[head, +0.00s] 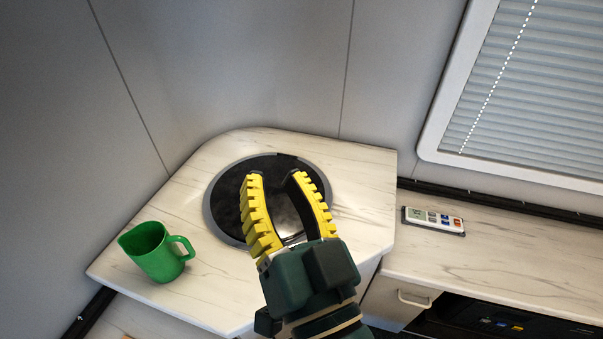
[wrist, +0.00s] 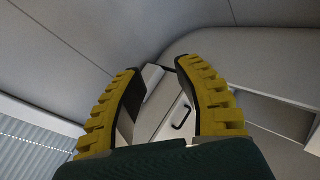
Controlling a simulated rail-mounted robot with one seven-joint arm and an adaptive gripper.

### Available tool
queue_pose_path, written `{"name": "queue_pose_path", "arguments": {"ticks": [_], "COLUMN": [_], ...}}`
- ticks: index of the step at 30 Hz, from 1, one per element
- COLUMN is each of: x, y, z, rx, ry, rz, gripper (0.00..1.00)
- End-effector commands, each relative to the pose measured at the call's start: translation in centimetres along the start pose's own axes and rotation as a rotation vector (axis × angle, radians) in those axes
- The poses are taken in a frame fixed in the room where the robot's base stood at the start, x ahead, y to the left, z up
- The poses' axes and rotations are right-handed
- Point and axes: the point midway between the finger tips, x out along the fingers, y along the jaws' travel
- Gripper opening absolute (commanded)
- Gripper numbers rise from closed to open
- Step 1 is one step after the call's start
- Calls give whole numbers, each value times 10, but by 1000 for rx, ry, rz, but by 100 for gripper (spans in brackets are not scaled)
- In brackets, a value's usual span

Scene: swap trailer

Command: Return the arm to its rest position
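My gripper (head: 273,176) has two yellow ribbed fingers and a dark green body. In the head view it shows in front of the round black panel (head: 228,206) set in the corner counter. The fingers are apart at the tips with nothing between them. In the wrist view my gripper (wrist: 155,70) also shows its fingers spread, with a pale cabinet front and a dark handle (wrist: 181,117) seen beyond them. A green mug (head: 152,252) stands upright on the counter, left of my gripper and apart from it.
The corner counter (head: 365,165) has a marble-like white top. A window with blinds (head: 540,95) is on the right wall. Grey walls enclose the corner.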

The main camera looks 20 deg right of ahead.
Motion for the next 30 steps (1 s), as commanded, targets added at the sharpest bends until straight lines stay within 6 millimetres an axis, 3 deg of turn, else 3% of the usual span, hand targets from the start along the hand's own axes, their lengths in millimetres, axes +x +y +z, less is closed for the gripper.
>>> {"name": "queue_pose_path", "arguments": {"ticks": [1,3,6,15,23,30], "x": [-9,-19,-27,-27,-10,-12], "y": [-3,-3,-3,-3,-26,-24], "z": [-21,-40,-53,-55,-118,-112], "rx": [-144,-297,-398,-410,-393,-390], "ry": [56,108,139,140,141,139], "rz": [26,68,100,104,103,104], "gripper": [33,33,33,33,33,33]}}
